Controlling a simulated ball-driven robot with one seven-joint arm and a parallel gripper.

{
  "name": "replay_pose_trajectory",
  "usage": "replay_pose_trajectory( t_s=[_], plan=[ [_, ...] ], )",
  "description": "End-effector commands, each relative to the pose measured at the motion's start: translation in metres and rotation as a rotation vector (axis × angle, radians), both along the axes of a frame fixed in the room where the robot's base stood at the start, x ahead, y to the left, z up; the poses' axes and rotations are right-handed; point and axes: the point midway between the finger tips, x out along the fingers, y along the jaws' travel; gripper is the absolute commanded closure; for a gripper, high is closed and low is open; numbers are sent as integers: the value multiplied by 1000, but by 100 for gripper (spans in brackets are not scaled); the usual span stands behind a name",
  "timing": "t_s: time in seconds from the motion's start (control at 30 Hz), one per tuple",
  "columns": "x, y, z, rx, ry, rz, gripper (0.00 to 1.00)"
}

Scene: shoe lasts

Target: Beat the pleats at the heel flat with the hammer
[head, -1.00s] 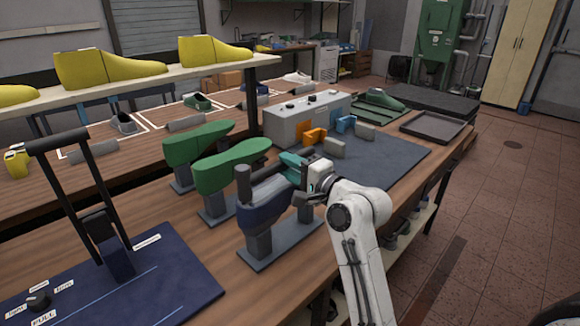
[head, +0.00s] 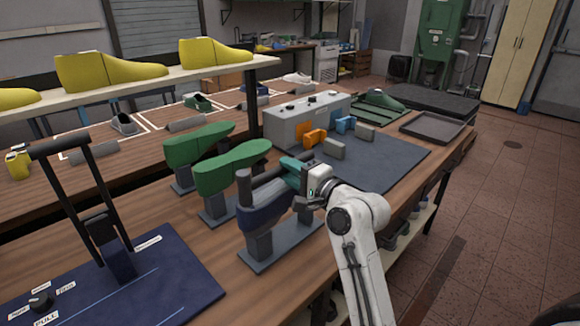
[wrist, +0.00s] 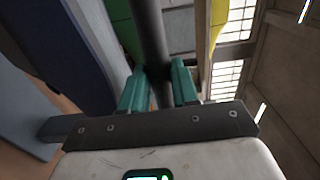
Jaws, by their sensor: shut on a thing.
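A dark blue upper on a last (head: 268,214) sits on a grey stand with a flat base at the near middle of the bench. My gripper (head: 290,168) has teal fingers and is shut on the dark handle of the hammer (head: 243,172). The hammer reaches left over the last, its head at the last's left end. I cannot tell whether the head touches it. In the wrist view the handle (wrist: 149,30) runs up between the fingers (wrist: 158,80); part of the blue upper (wrist: 55,50) shows at left. The heel pleats are too small to make out.
Two green lasts (head: 232,168) on stands are just behind the blue one. A navy board (head: 170,285) with a lever frame lies at near left. A grey control box (head: 305,118), a dark mat (head: 385,160) and coloured blocks (head: 315,137) are behind my gripper.

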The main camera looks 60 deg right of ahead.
Motion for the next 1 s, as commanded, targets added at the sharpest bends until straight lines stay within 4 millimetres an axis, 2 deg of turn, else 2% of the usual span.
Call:
replay_pose_trajectory(
  t_s=[0.03, 0.33, 0.83, 1.0],
  plan=[
    [0, 0, -5, -1, -4, 0, 100],
    [0, 0, 3, -2, -3, 0, 100],
    [0, 1, 53, -1, -3, 1, 100],
    [0, 0, 60, -1, -3, 0, 100]
  ],
)
